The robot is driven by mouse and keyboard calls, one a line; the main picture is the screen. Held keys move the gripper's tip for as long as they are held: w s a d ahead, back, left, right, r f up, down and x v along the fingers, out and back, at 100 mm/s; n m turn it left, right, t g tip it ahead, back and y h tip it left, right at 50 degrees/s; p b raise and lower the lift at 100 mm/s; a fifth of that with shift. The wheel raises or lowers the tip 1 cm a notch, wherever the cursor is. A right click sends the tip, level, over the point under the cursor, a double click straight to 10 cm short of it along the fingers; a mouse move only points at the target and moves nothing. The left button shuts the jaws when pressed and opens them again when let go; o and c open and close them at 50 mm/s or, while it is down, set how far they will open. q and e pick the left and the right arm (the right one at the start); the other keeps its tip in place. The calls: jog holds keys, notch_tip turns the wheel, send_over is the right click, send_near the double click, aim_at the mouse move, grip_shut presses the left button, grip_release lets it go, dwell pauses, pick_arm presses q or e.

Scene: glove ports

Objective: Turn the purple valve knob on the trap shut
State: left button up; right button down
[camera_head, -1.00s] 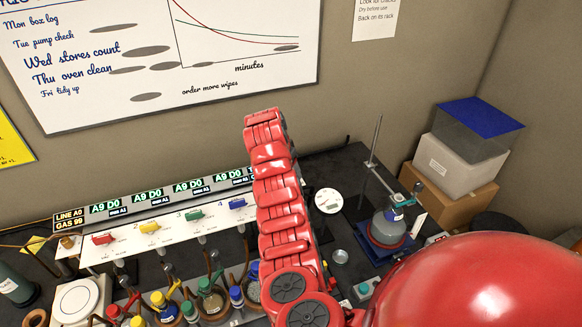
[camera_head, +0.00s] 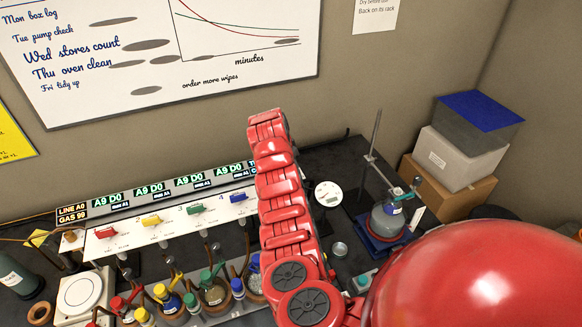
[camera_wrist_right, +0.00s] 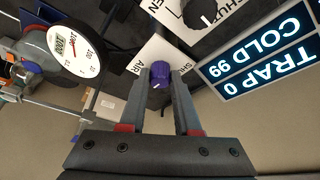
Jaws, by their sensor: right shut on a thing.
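The purple valve knob (camera_wrist_right: 160,73) shows in the right wrist view, between the tips of my right gripper (camera_wrist_right: 163,88). The gripper is shut on the knob, a finger on each side. A white plate (camera_wrist_right: 153,54) with lettering that reads AIR and SHUT lies behind the knob. A lit display (camera_wrist_right: 262,55) beside it reads TRAP 0 and COLD 99. In the head view my red right arm (camera_head: 285,205) hides the trap knob and my right gripper. My left gripper is in neither current view.
A white panel (camera_head: 170,228) with red, yellow, green and blue levers stands left of my arm. A round dial gauge (camera_head: 328,194) and a flask on a stand (camera_head: 388,220) are to its right. Boxes (camera_head: 450,186) stand at the far right.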

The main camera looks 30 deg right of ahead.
jog(key=shift+f+n+b, duration=0.15)
jog(key=shift+n+b, duration=0.15)
jog(key=shift+b, duration=0.4)
jog(key=n+t+b, duration=0.1)
jog(key=n+b, duration=0.1)
jog(key=b, duration=0.2)
jog(key=n+y+b, duration=0.1)
jog(key=n+b, duration=0.2)
jog(key=b, duration=0.2)
jog(key=shift+s+d+f+t, duration=0.1)
jog(key=shift+s+d+t, duration=0.05)
jog(key=shift+t, duration=0.25)
jog(key=shift+n+b, duration=0.45)
jog(key=shift+n, duration=0.05)
jog(key=shift+r+n+t+y+b, duration=0.3)
jog(key=shift+n+y, duration=0.2)
jog(key=shift+n, duration=0.4)
jog(key=n+y, duration=0.1)
jog(key=n, duration=0.1)
jog(key=shift+s+d+n, duration=0.1)
jog(key=shift+d+n, duration=0.05)
jog(key=shift+n, duration=0.25)
jog(key=n, duration=0.1)
jog(key=n+y, duration=0.1)
jog(key=n, duration=0.1)
jog(key=shift+d+r+n+t+y, duration=0.1)
jog(key=shift+n+t+y, duration=0.2)
jog(key=shift+n+y+p, duration=0.35)
jog(key=shift+n+y, duration=0.15)
jog(key=shift+n, duration=1)
